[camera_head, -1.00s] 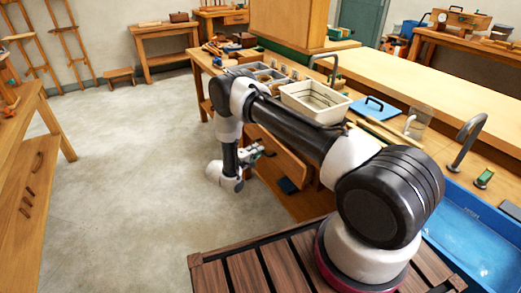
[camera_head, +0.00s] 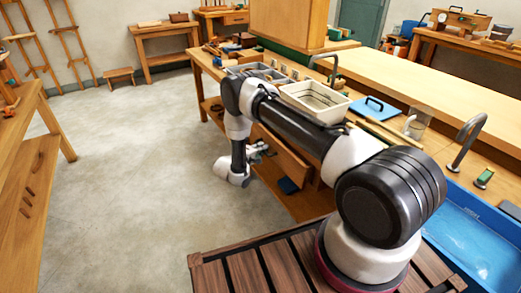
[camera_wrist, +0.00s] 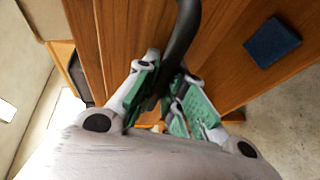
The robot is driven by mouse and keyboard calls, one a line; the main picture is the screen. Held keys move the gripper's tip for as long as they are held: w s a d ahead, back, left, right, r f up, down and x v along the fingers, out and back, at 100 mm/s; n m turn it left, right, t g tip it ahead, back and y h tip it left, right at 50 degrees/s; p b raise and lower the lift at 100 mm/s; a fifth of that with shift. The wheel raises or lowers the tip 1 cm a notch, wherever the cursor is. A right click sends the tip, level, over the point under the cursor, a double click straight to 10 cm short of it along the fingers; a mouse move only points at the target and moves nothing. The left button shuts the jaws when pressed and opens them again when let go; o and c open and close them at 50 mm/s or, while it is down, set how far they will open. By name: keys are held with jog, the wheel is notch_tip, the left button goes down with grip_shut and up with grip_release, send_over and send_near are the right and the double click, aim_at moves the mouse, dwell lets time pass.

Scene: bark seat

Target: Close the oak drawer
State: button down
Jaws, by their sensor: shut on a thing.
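The oak drawer (camera_head: 287,153) is under the long bench, and its wooden front stands out a little from the bench. In the wrist view the drawer front (camera_wrist: 130,25) fills the upper left, with a dark gap beside it. A dark curved handle (camera_wrist: 184,32) runs down from the top of the wrist view. My gripper (camera_head: 260,151) is at the drawer front. In the wrist view my gripper (camera_wrist: 164,98) has its green-padded fingers shut on the handle, one on either side. The drawer's inside is mostly hidden.
A small blue object (camera_head: 287,186) lies below the drawer, and it shows in the wrist view (camera_wrist: 272,42). The bench top holds a cream tub (camera_head: 314,100) and a blue tray (camera_head: 480,245). The concrete floor (camera_head: 140,180) to the left is clear.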

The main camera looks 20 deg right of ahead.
jog(key=d, duration=0.3)
jog(key=shift+w+d, duration=0.4)
jog(key=c, duration=1.8)
grip_release()
jog(key=shift+d, duration=0.1)
jog(key=shift+o, duration=0.2)
jog(key=v, duration=1.2)
jog(key=shift+w, duration=0.1)
